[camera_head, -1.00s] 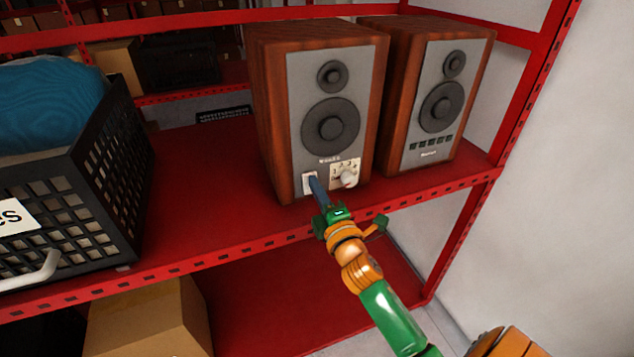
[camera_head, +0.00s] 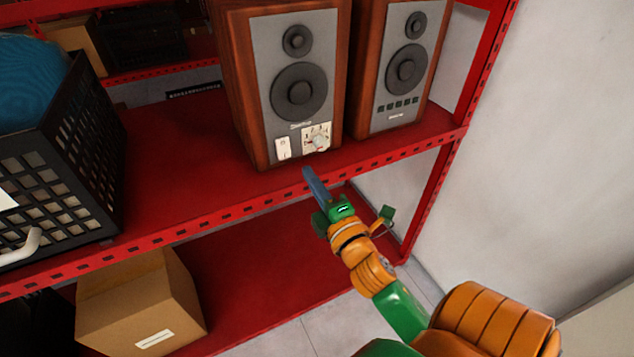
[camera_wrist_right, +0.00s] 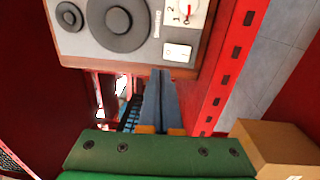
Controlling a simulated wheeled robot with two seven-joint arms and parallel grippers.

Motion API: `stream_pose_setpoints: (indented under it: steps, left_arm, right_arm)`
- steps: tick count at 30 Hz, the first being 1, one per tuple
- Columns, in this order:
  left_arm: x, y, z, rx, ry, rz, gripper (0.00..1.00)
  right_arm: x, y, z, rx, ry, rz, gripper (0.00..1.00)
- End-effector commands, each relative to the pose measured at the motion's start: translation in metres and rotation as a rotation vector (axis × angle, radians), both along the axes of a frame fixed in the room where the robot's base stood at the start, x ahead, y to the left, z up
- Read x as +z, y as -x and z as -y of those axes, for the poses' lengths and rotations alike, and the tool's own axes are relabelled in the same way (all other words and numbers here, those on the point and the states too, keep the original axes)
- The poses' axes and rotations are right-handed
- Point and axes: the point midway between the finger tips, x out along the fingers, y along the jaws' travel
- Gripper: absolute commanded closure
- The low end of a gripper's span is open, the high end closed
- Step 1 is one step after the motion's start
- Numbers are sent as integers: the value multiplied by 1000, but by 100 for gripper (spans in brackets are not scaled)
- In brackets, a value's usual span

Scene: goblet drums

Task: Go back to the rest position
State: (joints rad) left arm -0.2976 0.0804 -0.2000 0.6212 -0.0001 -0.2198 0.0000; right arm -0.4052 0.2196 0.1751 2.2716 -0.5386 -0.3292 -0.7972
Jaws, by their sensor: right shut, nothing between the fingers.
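My right gripper (camera_head: 309,172) is shut and empty, its blue-grey fingers together in front of the shelf's front edge, below the nearer speaker. It also shows in the right wrist view (camera_wrist_right: 160,78), with the fingers pointing toward the speaker's front. The nearer wooden speaker (camera_head: 240,90) stands on the red shelf. Its front has a white switch (camera_head: 283,148) and a dial plate (camera_head: 316,138); the fingers are apart from both. My left gripper is not in view.
A second speaker (camera_head: 366,70) stands to the right. A black crate (camera_head: 95,150) with blue cloth (camera_head: 30,80) sits at the left. A cardboard box (camera_head: 135,300) is on the lower level of the red shelf (camera_head: 180,190). Free room lies before the white wall (camera_head: 540,150).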

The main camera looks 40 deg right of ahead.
Motion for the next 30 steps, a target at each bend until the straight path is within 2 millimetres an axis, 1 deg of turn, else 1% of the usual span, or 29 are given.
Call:
stream_pose_setpoints:
  steps: [1,3,6,19,20,21,22,23,25,26,27,28,29,30]
  left_arm:
    - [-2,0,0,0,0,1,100]
    - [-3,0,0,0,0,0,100]
    - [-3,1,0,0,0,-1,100]
    - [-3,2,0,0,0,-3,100]
    - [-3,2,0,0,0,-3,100]
    - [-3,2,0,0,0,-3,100]
    - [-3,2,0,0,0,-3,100]
    - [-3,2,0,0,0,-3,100]
    - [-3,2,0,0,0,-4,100]
    - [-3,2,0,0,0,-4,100]
    - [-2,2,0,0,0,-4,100]
    - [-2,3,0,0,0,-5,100]
    - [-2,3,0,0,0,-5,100]
    - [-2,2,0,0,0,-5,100]
  right_arm:
    - [-1,7,-2,0,-1,-2,100]
    - [0,14,-3,-1,-2,-1,100]
    - [2,20,-4,-1,-1,-1,100]
    - [3,21,-5,0,-1,0,100]
    - [2,20,-5,0,-3,-1,100]
    - [-4,19,-5,0,-15,-13,100]
    - [-12,18,-4,1,-37,-29,100]
    - [-26,16,-4,2,-69,-57,100]
    - [-80,13,-6,1,-195,-159,100]
    - [-109,13,-8,-3,-267,-215,100]
    - [-151,18,-13,-15,-369,-296,100]
    - [-183,24,-18,-28,-448,-359,100]
    - [-214,32,-23,-46,-527,-420,100]
    - [-254,47,-31,-78,-627,-502,100]
